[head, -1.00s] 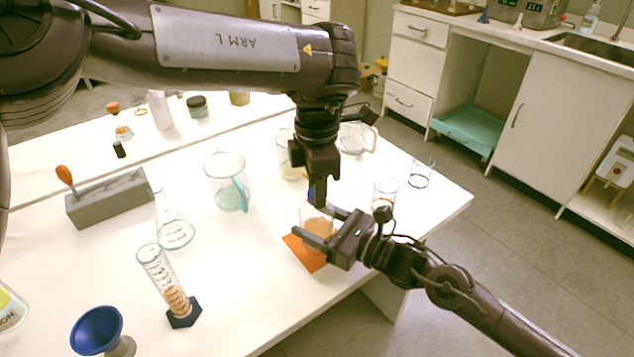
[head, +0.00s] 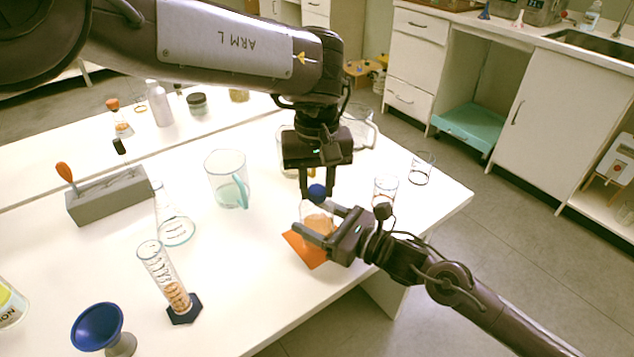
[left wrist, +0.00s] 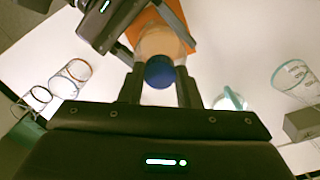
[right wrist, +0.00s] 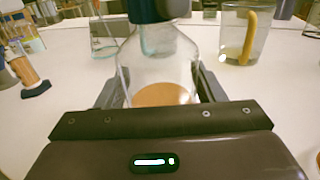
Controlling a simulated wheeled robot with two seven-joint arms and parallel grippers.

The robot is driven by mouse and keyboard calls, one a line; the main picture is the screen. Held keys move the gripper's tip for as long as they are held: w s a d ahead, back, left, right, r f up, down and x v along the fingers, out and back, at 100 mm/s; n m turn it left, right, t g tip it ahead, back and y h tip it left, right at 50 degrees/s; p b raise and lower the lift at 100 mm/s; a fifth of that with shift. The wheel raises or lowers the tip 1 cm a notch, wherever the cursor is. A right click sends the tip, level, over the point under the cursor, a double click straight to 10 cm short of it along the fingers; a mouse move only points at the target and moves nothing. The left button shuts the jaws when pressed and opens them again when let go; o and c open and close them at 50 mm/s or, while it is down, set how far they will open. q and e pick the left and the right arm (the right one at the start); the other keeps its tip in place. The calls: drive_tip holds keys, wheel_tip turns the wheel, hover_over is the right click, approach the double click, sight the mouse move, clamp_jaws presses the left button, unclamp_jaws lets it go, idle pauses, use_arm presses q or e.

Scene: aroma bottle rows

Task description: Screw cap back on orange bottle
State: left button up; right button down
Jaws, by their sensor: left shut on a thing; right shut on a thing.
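The orange bottle (head: 318,222), clear glass with orange liquid, stands on an orange mat (head: 303,250) near the table's front edge. My right gripper (head: 322,226) is shut around the bottle's body; the right wrist view shows the bottle (right wrist: 160,75) between its fingers. The blue cap (head: 317,191) is at the top of the bottle's neck. My left gripper (head: 318,190) points down from above and is shut on the cap. In the left wrist view the blue cap (left wrist: 159,72) sits between the fingertips, over the bottle. I cannot tell how tightly the cap is seated.
A beaker with a teal handle (head: 228,180), a flask (head: 174,222) and a graduated cylinder (head: 165,275) stand to the left. Small glass beakers (head: 385,190) stand to the right, close to my right gripper. A blue funnel (head: 98,325) is at the front left.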

use_arm(q)
drive_tip(key=o, duration=0.9)
drive_tip(key=shift+o, duration=0.2)
drive_tip(key=shift+r, duration=0.1)
drive_tip(key=shift+r, duration=2.2)
drive_tip(key=shift+c, duration=0.2)
